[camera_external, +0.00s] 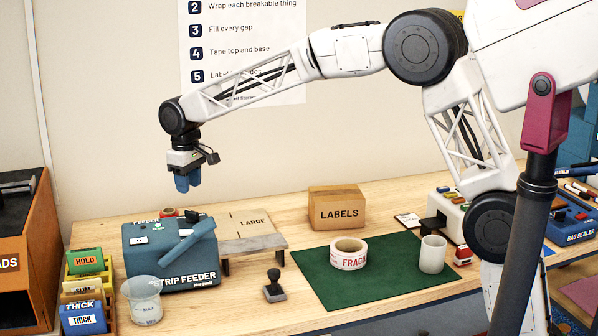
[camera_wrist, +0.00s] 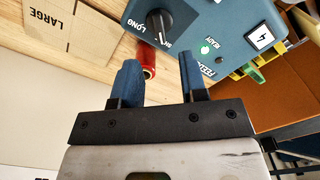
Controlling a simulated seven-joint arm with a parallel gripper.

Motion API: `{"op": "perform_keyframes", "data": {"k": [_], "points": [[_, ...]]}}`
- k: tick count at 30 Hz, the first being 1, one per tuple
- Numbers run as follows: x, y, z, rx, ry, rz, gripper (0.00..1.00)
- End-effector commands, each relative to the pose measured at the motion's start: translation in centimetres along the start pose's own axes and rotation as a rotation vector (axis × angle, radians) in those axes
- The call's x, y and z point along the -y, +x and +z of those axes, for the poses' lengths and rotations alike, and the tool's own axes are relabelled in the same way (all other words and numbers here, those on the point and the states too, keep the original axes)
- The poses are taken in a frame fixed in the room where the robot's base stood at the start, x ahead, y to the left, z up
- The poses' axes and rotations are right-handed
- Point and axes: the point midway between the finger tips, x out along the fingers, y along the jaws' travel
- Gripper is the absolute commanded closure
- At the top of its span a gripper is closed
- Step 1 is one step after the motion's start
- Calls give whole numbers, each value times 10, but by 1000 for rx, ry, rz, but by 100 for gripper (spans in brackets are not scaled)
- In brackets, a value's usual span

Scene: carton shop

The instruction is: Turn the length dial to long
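The blue strip feeder (camera_external: 172,262) stands at the left of the bench, with its lever raised toward the right. In the wrist view its panel (camera_wrist: 205,22) carries a black length dial (camera_wrist: 158,22) beside the word LONG and a partly hidden word starting with S. The dial's white mark points down in the picture, toward the partly hidden word. My gripper (camera_external: 187,184) hangs above the feeder, clear of it. In the wrist view my gripper (camera_wrist: 159,58) has its two blue fingers apart with nothing between them, and the dial lies beyond the fingertips.
A green lit READY lamp (camera_wrist: 205,47) and a white button (camera_wrist: 264,38) share the panel. A red item (camera_wrist: 149,60) is close beside the feeder. A LARGE board (camera_external: 250,228) lies right of it, a beaker (camera_external: 143,300) in front. The air around my gripper is free.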

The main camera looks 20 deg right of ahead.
Motion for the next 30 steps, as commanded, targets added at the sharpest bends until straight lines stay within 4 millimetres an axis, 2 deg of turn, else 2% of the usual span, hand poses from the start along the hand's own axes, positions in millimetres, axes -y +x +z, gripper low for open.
{"op": "perform_keyframes", "data": {"k": [8,14,30], "points": [[0,1,0,0,1,0,61],[-1,12,0,0,1,0,61],[-1,70,1,1,1,0,61]]}}
